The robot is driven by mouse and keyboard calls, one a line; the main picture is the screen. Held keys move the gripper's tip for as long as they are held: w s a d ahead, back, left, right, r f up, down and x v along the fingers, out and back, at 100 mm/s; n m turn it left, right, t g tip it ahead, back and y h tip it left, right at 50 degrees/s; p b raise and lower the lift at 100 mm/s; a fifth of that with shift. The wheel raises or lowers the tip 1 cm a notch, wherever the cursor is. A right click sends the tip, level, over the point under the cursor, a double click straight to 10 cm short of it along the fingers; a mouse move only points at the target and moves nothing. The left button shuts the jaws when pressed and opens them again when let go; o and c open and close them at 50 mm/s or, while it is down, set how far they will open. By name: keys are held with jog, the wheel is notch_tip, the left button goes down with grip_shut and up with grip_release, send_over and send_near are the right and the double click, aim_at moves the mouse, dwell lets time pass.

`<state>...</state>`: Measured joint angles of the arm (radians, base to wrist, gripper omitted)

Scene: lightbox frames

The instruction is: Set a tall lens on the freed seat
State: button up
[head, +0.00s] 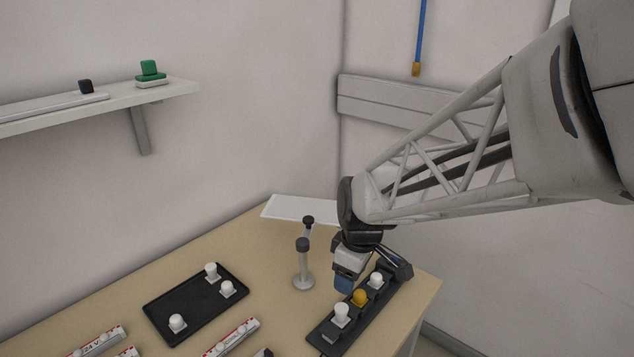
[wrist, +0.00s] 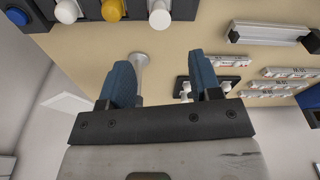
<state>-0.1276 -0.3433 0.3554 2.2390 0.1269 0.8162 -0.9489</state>
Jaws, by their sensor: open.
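My gripper (head: 346,281) is open and empty, over the left side of the black strip (head: 327,338). Its blue fingers also show spread in the wrist view (wrist: 161,72). The strip carries a white lens (head: 341,313), an amber lens (head: 359,298) and another white lens (head: 376,280). The wrist view also shows a blue lens (wrist: 17,17) at the strip's left end; I cannot make it out in the head view. A black tray (head: 160,305) holds three white lenses (head: 211,270) (head: 227,288) (head: 177,322) on square bases. I cannot tell which seat is empty.
A silver post with a black knob (head: 303,266) stands left of my gripper, with another dark-topped post (head: 308,222) behind. Red-and-white labelled modules (head: 231,338) lie at the front. A white panel (head: 298,208) is at the back. Bare table separates tray and post.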

jog(key=s+d+r+m, duration=0.2)
jog(key=s+r+m, duration=0.1)
jog(key=s+m, duration=0.1)
jog(key=s+d+r+m+t+h, duration=0.1)
jog(key=s+d+r+m, duration=0.2)
jog(key=s, duration=0.4)
jog(key=s+d+r+m, duration=0.3)
jog(key=s+m, duration=0.1)
jog(key=s, duration=0.1)
jog(key=shift+s+m+t, duration=0.3)
jog(key=shift+s+t, duration=0.1)
